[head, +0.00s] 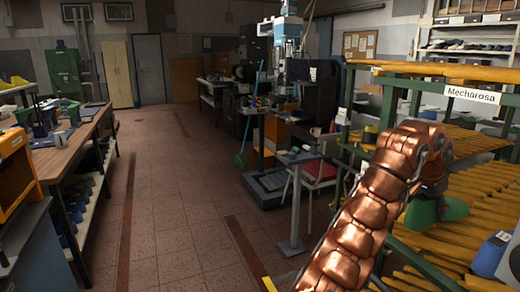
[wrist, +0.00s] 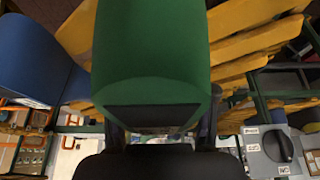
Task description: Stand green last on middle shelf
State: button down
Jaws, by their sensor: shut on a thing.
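The green last (head: 440,209) is in my gripper (head: 432,188) at the right of the head view, in front of or over yellow slats. In the wrist view the green last (wrist: 152,45) fills the upper middle, its dark end between the two dark fingers of my gripper (wrist: 160,132). The fingers are shut on it. The rack (head: 430,72) has a green frame and several levels of yellow slats (head: 465,225). I cannot tell whether the last touches the slats. My copper arm hides part of the rack.
A blue last (wrist: 35,60) is at the left of the wrist view, close to the green one. A blue object (head: 492,256) sits on the slats at the lower right of the head view. A name sign (head: 472,95) hangs on the rack. The aisle floor (head: 190,220) is clear.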

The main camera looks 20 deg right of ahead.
jog(key=shift+w+d+f+p, duration=0.1)
jog(key=shift+w+d+p, duration=0.55)
jog(key=shift+d, duration=0.45)
jog(key=shift+w+d+f+p, duration=0.15)
jog(key=shift+w+d+p, duration=0.3)
jog(key=shift+w+d, duration=0.45)
jog(key=shift+w+d+f+p, duration=0.1)
jog(key=shift+w+d+p, duration=0.45)
jog(key=shift+d, duration=0.7)
jog(key=shift+w+f, duration=0.15)
jog(key=shift+f, duration=1.5)
jog(key=shift+d, duration=0.3)
jog(key=shift+d+r, duration=0.75)
jog(key=shift+d, duration=0.05)
